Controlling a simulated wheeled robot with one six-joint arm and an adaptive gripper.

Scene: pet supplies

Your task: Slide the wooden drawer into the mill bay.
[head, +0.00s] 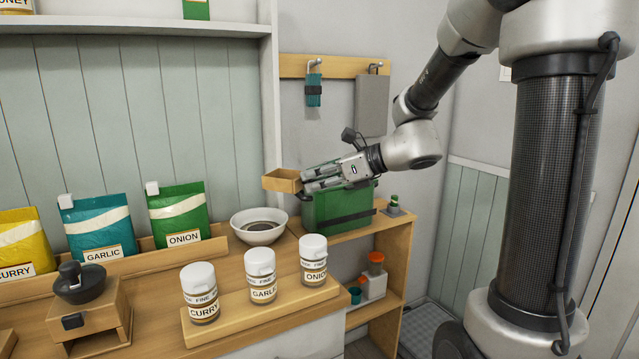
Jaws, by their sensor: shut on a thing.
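The wooden drawer (281,182) is a small tan open-topped box, held above the counter at the centre of the head view. My gripper (304,182) is shut on its right side and reaches it from the right. The mill (101,308) stands at the lower left, a wooden box with a dark grinder top (79,283).
A green box (326,211) stands just below my gripper. A white bowl (244,236) sits left of it. Labelled jars (204,308) stand on a wooden tray (240,331) right of the mill. Upright garlic (100,226) and onion (179,215) bags line the back.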

